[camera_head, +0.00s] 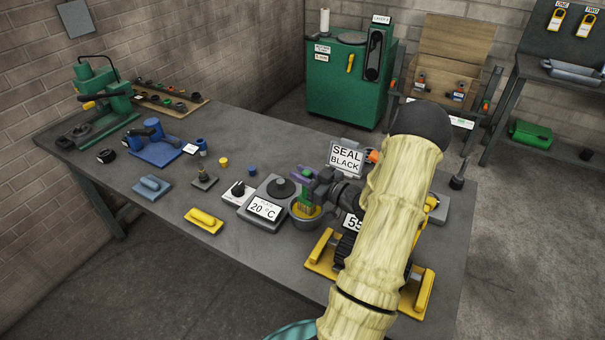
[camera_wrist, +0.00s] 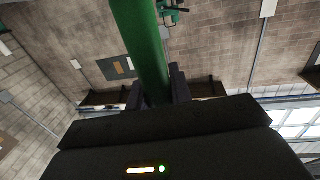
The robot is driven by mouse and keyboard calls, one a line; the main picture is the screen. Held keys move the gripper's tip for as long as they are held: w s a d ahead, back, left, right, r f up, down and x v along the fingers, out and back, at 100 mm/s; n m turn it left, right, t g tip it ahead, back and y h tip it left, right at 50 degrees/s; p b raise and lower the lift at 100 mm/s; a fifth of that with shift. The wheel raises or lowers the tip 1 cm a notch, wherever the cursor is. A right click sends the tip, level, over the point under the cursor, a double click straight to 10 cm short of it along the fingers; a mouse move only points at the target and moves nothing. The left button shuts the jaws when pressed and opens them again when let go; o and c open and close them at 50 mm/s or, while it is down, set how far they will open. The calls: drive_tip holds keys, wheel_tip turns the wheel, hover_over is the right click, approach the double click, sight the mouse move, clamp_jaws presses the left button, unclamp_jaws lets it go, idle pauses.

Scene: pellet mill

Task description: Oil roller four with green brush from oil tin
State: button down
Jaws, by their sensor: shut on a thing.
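My gripper (camera_head: 312,188) is shut on the green brush (camera_head: 306,201), whose green handle (camera_wrist: 141,45) fills the space between the fingers in the wrist view. A yellow-framed roller stand (camera_head: 320,267) with a black ribbed roller (camera_head: 345,247) is just right of the tin, partly hidden behind my arm. I cannot read which roller is number four.
A plate device (camera_head: 265,212) reading 20 °C stands left of the tin, beside a white dial box (camera_head: 238,193). Yellow (camera_head: 204,220) and blue (camera_head: 152,187) floats lie farther left.

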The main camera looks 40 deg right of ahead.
drive_tip(key=shift+f+b, duration=1.45)
drive_tip(key=shift+f, duration=0.55)
drive_tip(key=shift+r, duration=0.1)
idle(0.3)
wheel_tip(320, 180, up, 11)
drive_tip(key=p, duration=0.7)
idle(1.0)
drive_tip(key=shift+p, duration=0.3)
